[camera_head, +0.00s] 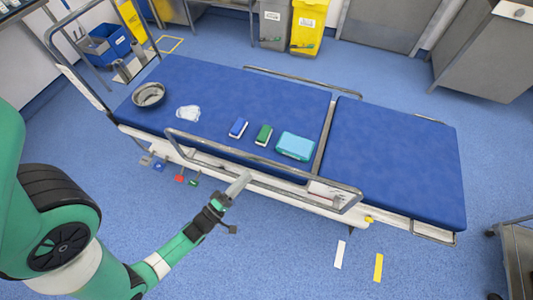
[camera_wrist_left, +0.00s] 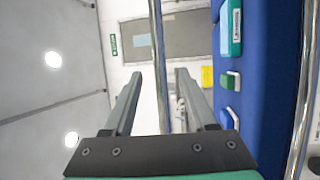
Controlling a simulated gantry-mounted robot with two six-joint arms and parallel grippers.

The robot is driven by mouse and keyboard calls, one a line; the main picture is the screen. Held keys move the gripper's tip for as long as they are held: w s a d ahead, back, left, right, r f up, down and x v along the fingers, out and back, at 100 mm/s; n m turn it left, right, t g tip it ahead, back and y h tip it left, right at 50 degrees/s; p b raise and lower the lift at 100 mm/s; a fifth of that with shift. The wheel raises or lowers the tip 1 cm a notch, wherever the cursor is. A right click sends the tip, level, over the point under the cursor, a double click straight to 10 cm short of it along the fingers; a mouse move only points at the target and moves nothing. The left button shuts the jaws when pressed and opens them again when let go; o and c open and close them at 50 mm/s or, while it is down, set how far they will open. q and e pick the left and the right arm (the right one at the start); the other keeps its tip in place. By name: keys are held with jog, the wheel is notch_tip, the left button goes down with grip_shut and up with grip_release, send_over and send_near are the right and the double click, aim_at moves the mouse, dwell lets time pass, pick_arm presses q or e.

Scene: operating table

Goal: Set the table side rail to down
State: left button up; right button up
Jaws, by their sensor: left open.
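The near table side rail (camera_head: 262,160) is a metal bar frame along the near long edge of the blue operating table (camera_head: 395,150). It stands raised, with its top bar above the mattress edge. My left gripper (camera_head: 243,180) is open at the near side of the rail, around mid-length. In the left wrist view, a metal bar of the rail (camera_wrist_left: 156,40) runs lengthwise between the two open fingers of my left gripper (camera_wrist_left: 159,76). I cannot tell whether the fingers touch it. My right gripper is not in view.
On the mattress are a steel bowl (camera_head: 149,94), white gauze (camera_head: 188,113), a blue box (camera_head: 238,128), a green box (camera_head: 264,135) and a teal pack (camera_head: 295,146). A far rail (camera_head: 290,76) lines the opposite side. Coloured pedals (camera_head: 180,178) sit below the near edge.

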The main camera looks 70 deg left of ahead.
pick_arm(q)
jog(key=b+x, duration=0.1)
jog(key=x, duration=1)
jog(key=shift+w, duration=0.25)
jog(key=shift+a+r, duration=0.1)
jog(key=shift+a, duration=0.05)
grip_shut()
dwell(0.7)
